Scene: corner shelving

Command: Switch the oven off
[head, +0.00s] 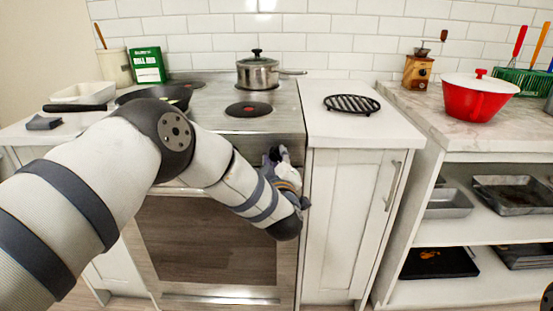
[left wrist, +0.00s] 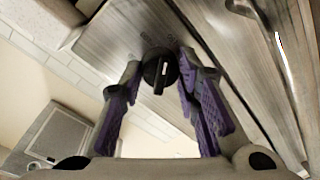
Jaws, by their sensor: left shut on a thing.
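The steel oven (head: 215,240) stands in front of me, its door closed, with a cooktop on top. In the left wrist view, a round black knob (left wrist: 153,66) with a pale mark sits on its steel front panel (left wrist: 115,35). My left gripper (head: 283,160) is at the right part of that front, just under the cooktop edge. The left wrist view shows its purple-padded fingers (left wrist: 158,78) on either side of the knob, shut on it. In the head view the knob is hidden behind my gripper and arm.
A lidded steel pot (head: 258,74) and a dark pan (head: 160,95) stand on the cooktop. A black trivet (head: 352,104) lies on the white counter to the right. The red pot (head: 475,100) stands on the marble counter. The cabinet handle (head: 393,185) sticks out at right.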

